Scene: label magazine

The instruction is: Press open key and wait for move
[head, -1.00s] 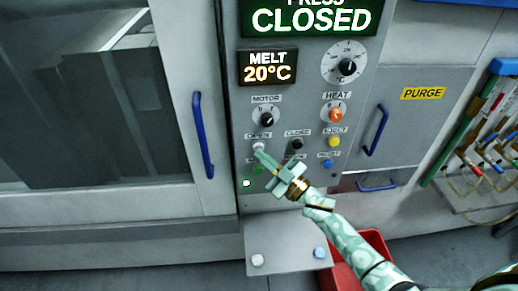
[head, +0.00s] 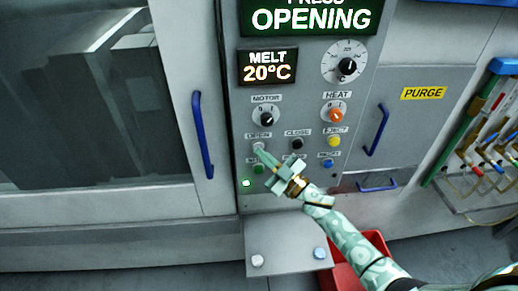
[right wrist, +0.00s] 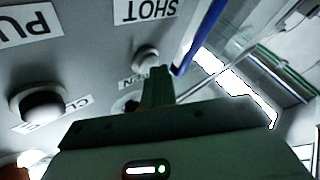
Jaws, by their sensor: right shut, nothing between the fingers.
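The pale OPEN key (head: 259,147) is on the grey control panel under its label, left of the black CLOSE key (head: 297,144). My right gripper (head: 262,152) is shut and empty, its tip at the OPEN key; the tip covers part of the key. In the right wrist view the shut fingers (right wrist: 157,80) reach up to the pale key (right wrist: 145,57); whether they touch it is hard to tell. The green display (head: 311,18) reads OPENING. Behind the window, large grey blocks (head: 100,80) are visible. My left gripper is not in view.
Motor knob (head: 266,118), orange heat knob (head: 336,114), yellow eject key (head: 333,141) and blue key (head: 327,163) are close by. A blue door handle (head: 202,135) stands out at left. A shelf with two buttons (head: 288,245) and a red crate (head: 376,241) are below.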

